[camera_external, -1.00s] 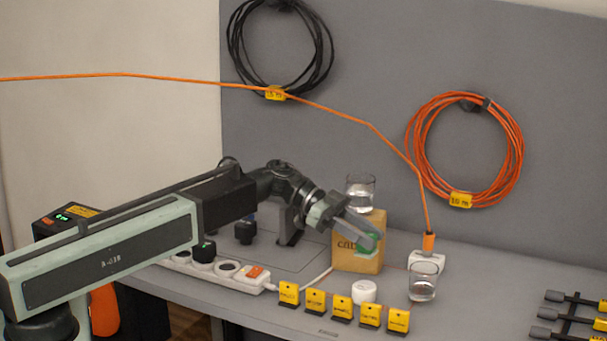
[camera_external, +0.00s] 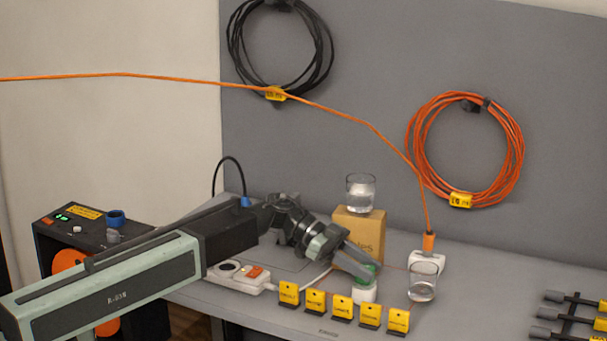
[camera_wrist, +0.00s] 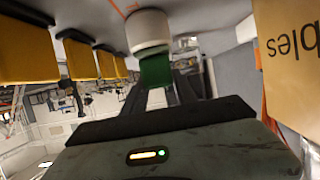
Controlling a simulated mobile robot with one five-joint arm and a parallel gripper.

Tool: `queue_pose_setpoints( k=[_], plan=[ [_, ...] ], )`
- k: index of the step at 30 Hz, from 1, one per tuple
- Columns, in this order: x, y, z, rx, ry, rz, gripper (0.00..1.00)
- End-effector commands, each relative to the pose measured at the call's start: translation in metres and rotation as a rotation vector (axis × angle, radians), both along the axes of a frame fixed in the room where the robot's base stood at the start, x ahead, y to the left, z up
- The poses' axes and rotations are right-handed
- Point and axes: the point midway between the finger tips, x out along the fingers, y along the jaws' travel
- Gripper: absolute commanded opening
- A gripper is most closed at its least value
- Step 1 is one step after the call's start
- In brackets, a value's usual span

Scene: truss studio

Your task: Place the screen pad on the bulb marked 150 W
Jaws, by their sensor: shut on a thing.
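My gripper (camera_external: 362,267) is shut on a small green block (camera_external: 366,273), which I take to be the screen pad. The green block also shows between the fingers in the wrist view (camera_wrist: 155,70). A short white round piece (camera_external: 364,292) stands on the bench directly under it; in the wrist view the white piece (camera_wrist: 148,32) meets the green block's end. I cannot tell whether they touch or have a thin gap. I see no readable 150 W mark, so I cannot tell whether the white piece is the bulb.
A cardboard box (camera_external: 357,228) with a glass (camera_external: 360,193) on top stands close behind my gripper. Another glass (camera_external: 422,283) is to the right, by a white socket (camera_external: 427,261) with an orange cable. Several yellow tags (camera_external: 343,306) line the front edge.

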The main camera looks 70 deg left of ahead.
Motion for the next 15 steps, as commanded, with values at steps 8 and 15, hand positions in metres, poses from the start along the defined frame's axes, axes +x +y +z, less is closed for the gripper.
queue_pose_setpoints(
  k=[8, 15],
  plan=[
    [0.0000, 0.0000, -0.0011, 0.000, 0.000, 0.000, 0.56],
    [-0.0024, 0.0025, 0.0060, 0.000, 0.000, 0.001, 0.56]
  ],
)
